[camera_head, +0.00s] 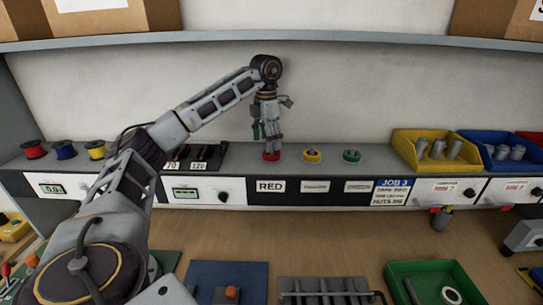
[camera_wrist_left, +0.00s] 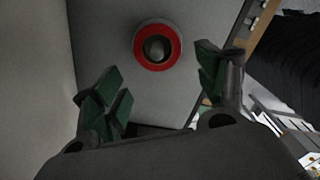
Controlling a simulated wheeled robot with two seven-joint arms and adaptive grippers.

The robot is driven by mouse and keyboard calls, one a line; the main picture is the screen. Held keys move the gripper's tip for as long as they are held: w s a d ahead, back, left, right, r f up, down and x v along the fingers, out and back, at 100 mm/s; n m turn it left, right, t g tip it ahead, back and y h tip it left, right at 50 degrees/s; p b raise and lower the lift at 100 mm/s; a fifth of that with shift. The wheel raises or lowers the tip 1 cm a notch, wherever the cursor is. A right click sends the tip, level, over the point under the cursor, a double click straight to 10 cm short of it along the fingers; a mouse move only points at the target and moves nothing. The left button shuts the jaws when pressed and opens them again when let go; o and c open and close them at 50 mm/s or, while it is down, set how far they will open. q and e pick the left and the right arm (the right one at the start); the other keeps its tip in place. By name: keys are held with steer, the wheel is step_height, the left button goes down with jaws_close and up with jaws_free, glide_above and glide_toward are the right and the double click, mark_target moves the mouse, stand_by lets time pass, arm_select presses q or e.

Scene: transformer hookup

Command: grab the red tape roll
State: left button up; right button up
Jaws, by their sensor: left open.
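The red tape roll (camera_head: 271,156) lies on the grey shelf, above the label reading RED. In the left wrist view the red roll (camera_wrist_left: 157,45) shows as a red ring with a pale inner core and a rounded post in its middle. My left gripper (camera_head: 268,137) points down right over the roll in the head view. In the left wrist view its green-padded fingers (camera_wrist_left: 160,95) are spread apart with nothing between them, and the roll shows beyond them. Whether the fingertips reach the roll's height I cannot tell. My right gripper is not in view.
A yellow tape roll (camera_head: 312,156) and a green tape roll (camera_head: 351,156) sit to the right on the same shelf. Wire spools (camera_head: 66,150) stand at the left. A yellow bin (camera_head: 432,148) and a blue bin (camera_head: 506,152) are at the right. An upper shelf (camera_head: 330,36) runs above.

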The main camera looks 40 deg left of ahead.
arm_select(q)
steer(key=f, duration=0.2)
steer(key=f+p, duration=0.1)
steer(key=shift+w+d+f, duration=0.15)
steer(key=shift+w, duration=0.1)
steer(key=shift+f, duration=0.65)
steer(key=c, duration=1.1)
steer(key=shift+r, duration=0.15)
